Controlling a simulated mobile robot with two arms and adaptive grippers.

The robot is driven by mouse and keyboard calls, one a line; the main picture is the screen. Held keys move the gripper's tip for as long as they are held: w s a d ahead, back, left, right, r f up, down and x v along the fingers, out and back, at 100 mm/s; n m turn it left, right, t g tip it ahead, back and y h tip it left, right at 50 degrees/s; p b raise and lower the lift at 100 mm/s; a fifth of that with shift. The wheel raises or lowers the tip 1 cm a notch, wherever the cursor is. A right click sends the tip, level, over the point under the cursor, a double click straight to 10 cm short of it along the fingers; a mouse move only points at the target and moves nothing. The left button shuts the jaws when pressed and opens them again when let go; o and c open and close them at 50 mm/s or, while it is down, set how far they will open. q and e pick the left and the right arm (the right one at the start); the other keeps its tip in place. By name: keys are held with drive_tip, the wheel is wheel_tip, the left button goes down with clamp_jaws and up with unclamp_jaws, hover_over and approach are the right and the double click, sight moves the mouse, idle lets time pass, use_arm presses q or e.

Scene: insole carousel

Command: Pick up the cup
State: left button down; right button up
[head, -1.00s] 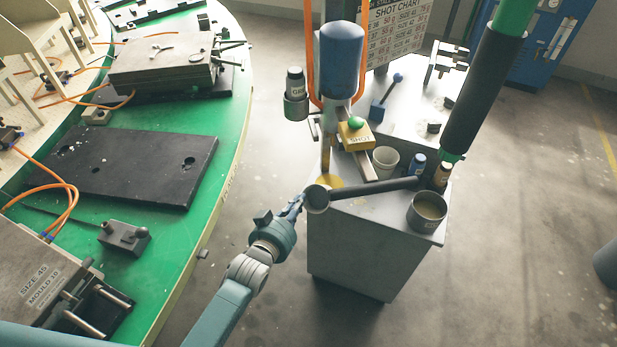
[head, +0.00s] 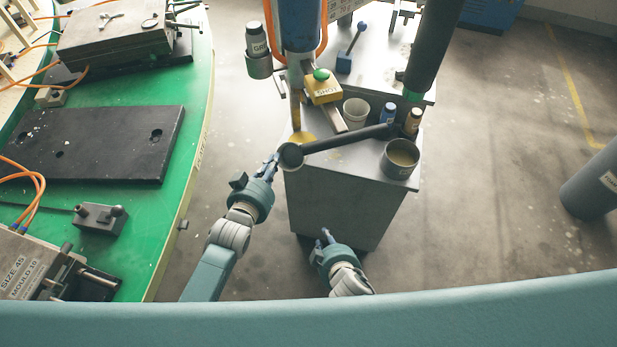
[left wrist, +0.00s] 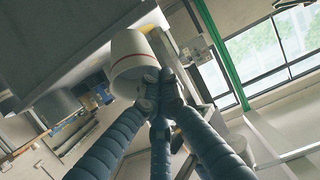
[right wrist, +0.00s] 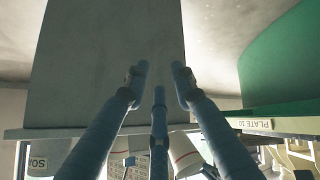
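A white cup (head: 355,112) stands upright on the grey cabinet's top. A white cup with a red stripe shows just past the fingertips in the left wrist view (left wrist: 132,62); I cannot tell if it is the same cup.
A green turntable (head: 150,245) with a black plate (head: 95,143) is on the left. Floor to the right is mostly free.

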use_arm(q)
drive_tip(key=shift+s+d+f, duration=0.1)
drive_tip(key=shift+s+f, duration=0.1)
drive_tip(key=shift+f, duration=0.3)
use_arm(e)
drive_tip(key=w+a+r+t, duration=0.2)
drive_tip(key=w+r, duration=0.1)
drive_tip(key=r, duration=0.8)
drive_tip(key=w+a+r+t, duration=0.2)
drive_tip(key=w+a+r, duration=0.1)
drive_tip(key=r, duration=0.8)
drive_tip(key=shift+w+r+t+y, duration=0.15)
drive_tip(key=shift+w+t+y, duration=0.15)
drive_tip(key=shift+w, duration=0.45)
drive_tip(key=x, duration=1.2)
drive_tip(key=shift+d, duration=0.15)
clamp_jaws()
use_arm(q)
drive_tip(key=shift+w+d, duration=0.1)
drive_tip(key=shift+w, duration=0.05)
use_arm(e)
drive_tip(key=shift+d, duration=0.1)
